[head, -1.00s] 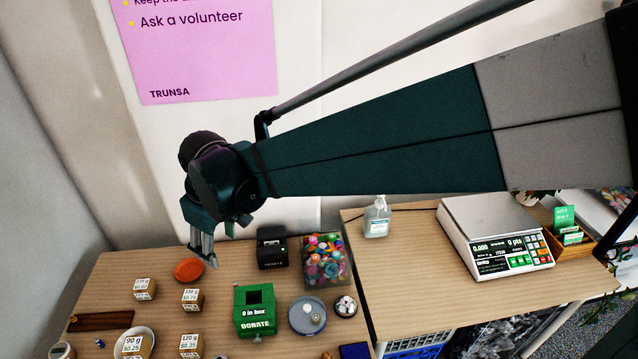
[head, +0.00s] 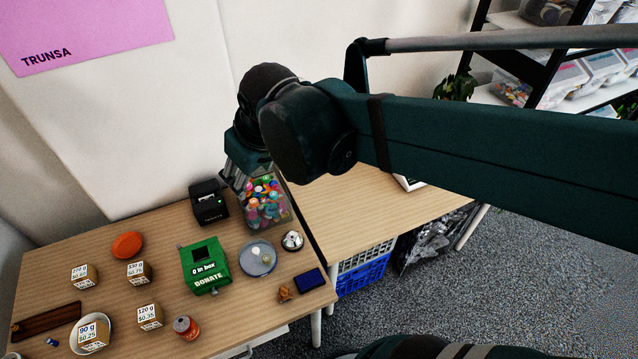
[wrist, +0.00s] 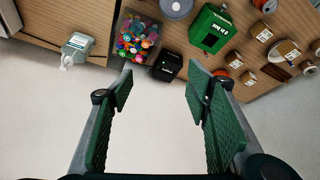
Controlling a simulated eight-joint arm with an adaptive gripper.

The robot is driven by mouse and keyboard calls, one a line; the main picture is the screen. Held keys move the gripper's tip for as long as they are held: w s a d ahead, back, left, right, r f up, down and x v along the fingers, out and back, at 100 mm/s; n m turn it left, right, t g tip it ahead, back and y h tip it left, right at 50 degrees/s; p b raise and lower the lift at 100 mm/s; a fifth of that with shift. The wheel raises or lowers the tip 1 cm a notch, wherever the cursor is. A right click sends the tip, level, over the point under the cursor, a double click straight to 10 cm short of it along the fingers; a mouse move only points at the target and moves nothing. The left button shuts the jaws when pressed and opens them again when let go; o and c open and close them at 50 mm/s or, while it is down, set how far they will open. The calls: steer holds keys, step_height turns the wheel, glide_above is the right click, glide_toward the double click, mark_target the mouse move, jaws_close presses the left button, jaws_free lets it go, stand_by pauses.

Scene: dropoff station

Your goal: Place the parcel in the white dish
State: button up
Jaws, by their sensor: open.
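Several small cardboard parcels with printed weight and price labels are on the left of the wooden table in the head view. A 90 g parcel (head: 92,337) sits inside the round white dish (head: 112,328) at the front left. A 120 g parcel (head: 149,317) stands right of the dish, and two more parcels (head: 84,276) (head: 138,272) stand behind. My gripper (head: 232,178) is up near the wall, above the back of the table and well away from the dish. In the wrist view its fingers (wrist: 160,92) are apart with nothing between them.
A green donate box (head: 205,268), a black printer (head: 209,203), a tub of colourful items (head: 264,205) and a grey plate (head: 257,259) stand on the table. An orange disc (head: 127,245) lies at the back, a can (head: 186,327) at the front. A second table (head: 345,205) adjoins on the right.

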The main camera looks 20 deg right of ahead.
steer(key=s+d+m+t, duration=0.1)
steer(key=s+d+m, duration=0.1)
steer(key=s+d, duration=0.2)
steer(key=s+d+f+m+t+h, duration=0.1)
steer(key=s+d, duration=0.3)
steer(key=d, duration=0.4)
steer(key=shift+s+d+f+m, duration=0.25)
steer(key=shift+d+m, duration=0.15)
steer(key=shift+m, duration=0.4)
